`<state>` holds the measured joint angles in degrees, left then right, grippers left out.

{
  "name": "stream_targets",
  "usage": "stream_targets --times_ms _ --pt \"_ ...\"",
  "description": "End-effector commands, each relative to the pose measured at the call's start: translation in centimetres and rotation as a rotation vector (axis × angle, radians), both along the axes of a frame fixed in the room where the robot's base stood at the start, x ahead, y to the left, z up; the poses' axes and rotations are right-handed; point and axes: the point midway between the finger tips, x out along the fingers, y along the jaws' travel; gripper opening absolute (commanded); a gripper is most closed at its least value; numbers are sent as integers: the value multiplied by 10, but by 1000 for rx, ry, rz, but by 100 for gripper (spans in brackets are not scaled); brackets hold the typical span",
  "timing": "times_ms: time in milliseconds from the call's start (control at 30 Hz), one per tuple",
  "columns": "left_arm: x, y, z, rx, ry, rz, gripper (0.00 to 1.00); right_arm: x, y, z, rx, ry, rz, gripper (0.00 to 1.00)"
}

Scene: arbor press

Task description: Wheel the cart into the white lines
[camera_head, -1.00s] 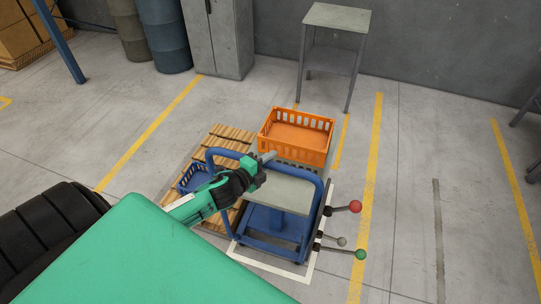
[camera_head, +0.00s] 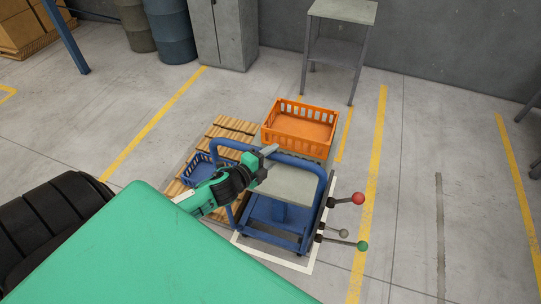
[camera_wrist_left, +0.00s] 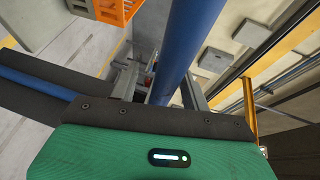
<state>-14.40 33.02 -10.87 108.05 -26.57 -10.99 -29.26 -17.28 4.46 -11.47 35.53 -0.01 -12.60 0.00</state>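The cart (camera_head: 265,237) is blue, with a grey top plate (camera_head: 290,185) and a curved blue tube handle (camera_head: 324,182) on the near side. White lines (camera_head: 275,262) on the floor run along its near and right sides; the cart hides much of the rest. My left gripper (camera_head: 268,151) is at the left part of the handle. In the left wrist view the blue tube (camera_wrist_left: 182,40) passes between the fingers (camera_wrist_left: 165,85), which look closed around it. My right gripper is not in view.
Floor farther right is clear.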

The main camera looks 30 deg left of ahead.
Motion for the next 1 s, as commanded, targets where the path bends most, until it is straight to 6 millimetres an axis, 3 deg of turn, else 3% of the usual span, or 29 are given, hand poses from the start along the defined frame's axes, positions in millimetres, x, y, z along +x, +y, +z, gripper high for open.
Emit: stream_targets --times_ms 267,1000 --pt "-10 2 2 1 -3 0 47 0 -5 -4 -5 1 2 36" --pt "-111 18 19 0 -1 2 47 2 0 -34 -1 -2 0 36"
